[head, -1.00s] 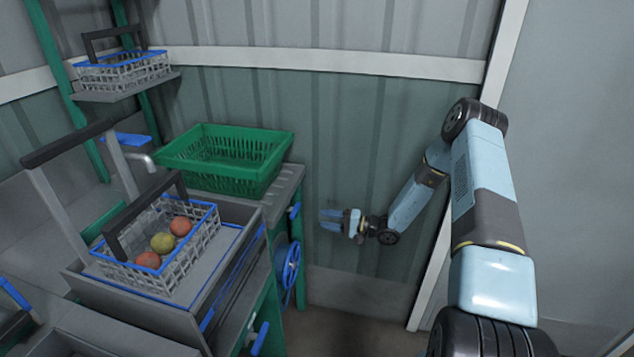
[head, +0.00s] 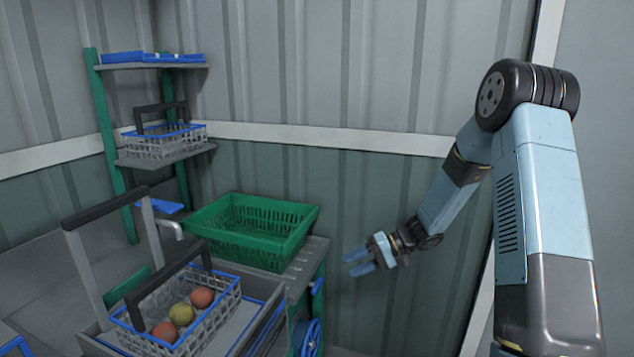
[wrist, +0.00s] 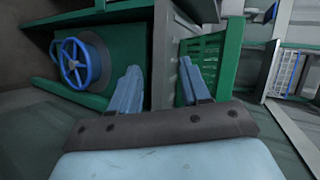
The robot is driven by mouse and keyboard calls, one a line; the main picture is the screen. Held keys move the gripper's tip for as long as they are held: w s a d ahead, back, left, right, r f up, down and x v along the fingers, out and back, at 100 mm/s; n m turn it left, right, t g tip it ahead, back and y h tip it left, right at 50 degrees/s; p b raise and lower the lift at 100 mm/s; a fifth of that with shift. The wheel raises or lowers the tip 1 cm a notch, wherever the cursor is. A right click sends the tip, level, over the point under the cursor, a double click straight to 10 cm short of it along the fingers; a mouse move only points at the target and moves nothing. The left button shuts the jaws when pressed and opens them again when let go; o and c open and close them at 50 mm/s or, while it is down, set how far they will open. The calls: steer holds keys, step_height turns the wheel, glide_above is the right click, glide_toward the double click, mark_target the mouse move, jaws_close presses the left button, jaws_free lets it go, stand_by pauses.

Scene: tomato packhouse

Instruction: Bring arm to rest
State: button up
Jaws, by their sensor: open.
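My gripper (head: 358,262) is open and empty, in the air to the right of the green crate in the head view. Its two blue fingers stand apart in the wrist view (wrist: 162,88), with nothing between them but the bench edge behind. My arm reaches from the right side of the head view, bent at the elbow, with its gripper end pointing left. It touches nothing that I can see.
An empty green crate (head: 213,248) sits on the bench. A wire basket (head: 222,318) with three tomatoes stands in front of it. Another basket (head: 165,151) is on a shelf. A blue handwheel (wrist: 75,64) is below the bench. The corrugated wall (head: 330,180) stands behind.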

steer(key=s+d+r+t+h, duration=0.3)
steer(key=s+d+r+h, duration=0.3)
steer(key=s+r, duration=0.7)
steer(key=s+d+r+m+t+h, duration=0.1)
steer(key=s+d+r+t+h, duration=0.2)
steer(key=s+r, duration=0.9)
steer(key=s+d+h, duration=0.3)
steer(key=s, duration=0.3)
steer(key=shift+d+r+t+h, duration=0.3)
steer(key=shift+r+t+h, duration=0.1)
